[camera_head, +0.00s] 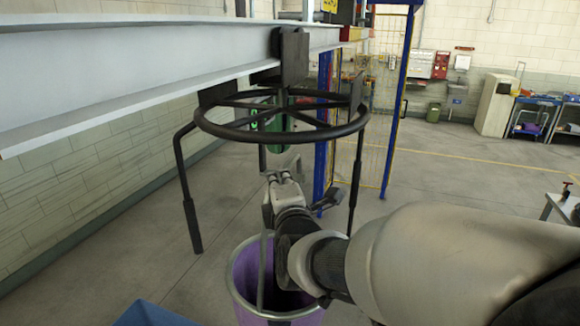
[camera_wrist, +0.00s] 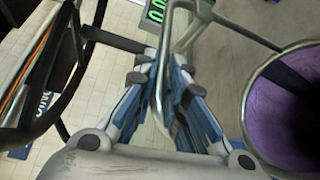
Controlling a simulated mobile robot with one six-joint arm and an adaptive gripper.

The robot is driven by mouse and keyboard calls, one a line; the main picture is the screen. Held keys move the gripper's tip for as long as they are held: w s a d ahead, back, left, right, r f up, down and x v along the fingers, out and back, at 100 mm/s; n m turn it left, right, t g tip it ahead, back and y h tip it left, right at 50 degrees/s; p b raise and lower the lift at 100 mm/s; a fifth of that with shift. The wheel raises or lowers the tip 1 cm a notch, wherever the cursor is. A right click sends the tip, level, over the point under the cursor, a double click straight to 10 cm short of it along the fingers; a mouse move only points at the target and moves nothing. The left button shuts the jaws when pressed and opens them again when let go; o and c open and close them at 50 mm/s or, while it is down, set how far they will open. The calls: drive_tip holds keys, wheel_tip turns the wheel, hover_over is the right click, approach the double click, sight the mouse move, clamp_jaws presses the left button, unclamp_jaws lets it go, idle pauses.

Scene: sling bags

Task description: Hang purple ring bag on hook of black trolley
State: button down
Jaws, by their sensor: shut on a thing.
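The purple ring bag (camera_head: 242,270) hangs low in the middle of the head view, its open mouth edged by a grey metal ring. In the wrist view the purple bag (camera_wrist: 285,120) is at the right. My gripper (camera_head: 278,178) is shut on the bag's grey metal handle (camera_wrist: 180,45). The wrist view shows the gripper's blue-grey fingers (camera_wrist: 165,85) closed around it. The black trolley (camera_head: 345,128), a spoked ring with arms hanging down, is just above my gripper. Its left arm ends in a thick lower piece (camera_head: 192,225). Which part is the hook is unclear.
A grey steel beam (camera_head: 130,75) runs above from the left, carrying the trolley. A blue post (camera_head: 397,110) and yellow mesh fence stand behind. A blue object (camera_head: 150,315) is at the bottom edge. The floor (camera_head: 440,170) at right behind my arm is mostly clear.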

drive_tip(key=shift+w+a, duration=0.1)
drive_tip(key=shift+a, duration=0.2)
drive_tip(key=shift+d+f+b, duration=0.1)
drive_tip(key=shift+f+b, duration=1.05)
